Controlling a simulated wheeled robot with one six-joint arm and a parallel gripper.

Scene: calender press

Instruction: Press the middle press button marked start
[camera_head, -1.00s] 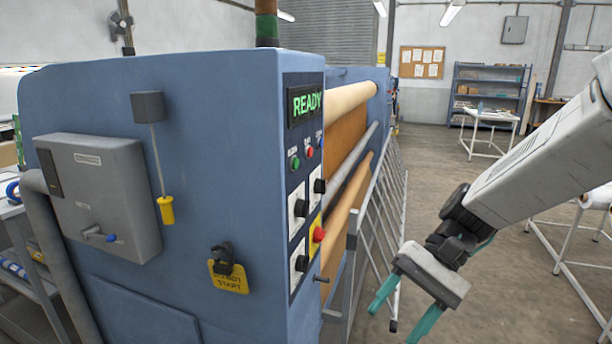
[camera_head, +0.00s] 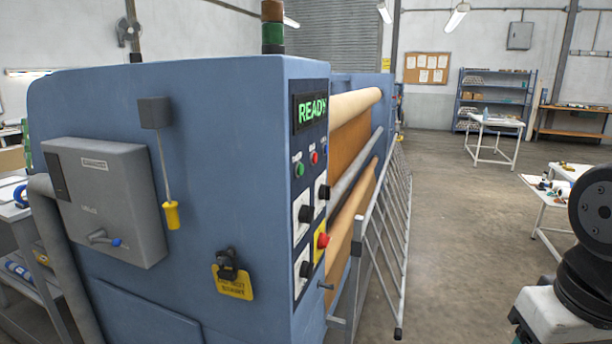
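The blue press (camera_head: 180,210) stands at left and centre. Its narrow control panel (camera_head: 308,115) is seen at a steep angle, under a green READY display (camera_head: 312,110). Black knobs or buttons sit on white plates: upper right (camera_head: 322,191), middle left (camera_head: 305,213) and lower left (camera_head: 305,268). A red mushroom button (camera_head: 323,240) sits on a yellow plate. The labels are too small to read, so I cannot tell which is marked start.
A slanted metal guard gate (camera_head: 385,240) stands right of the panel, before the rollers (camera_head: 355,103). A padlock with a yellow tag (camera_head: 233,280) hangs on the press side. The floor between the gate and the white table (camera_head: 545,205) is clear.

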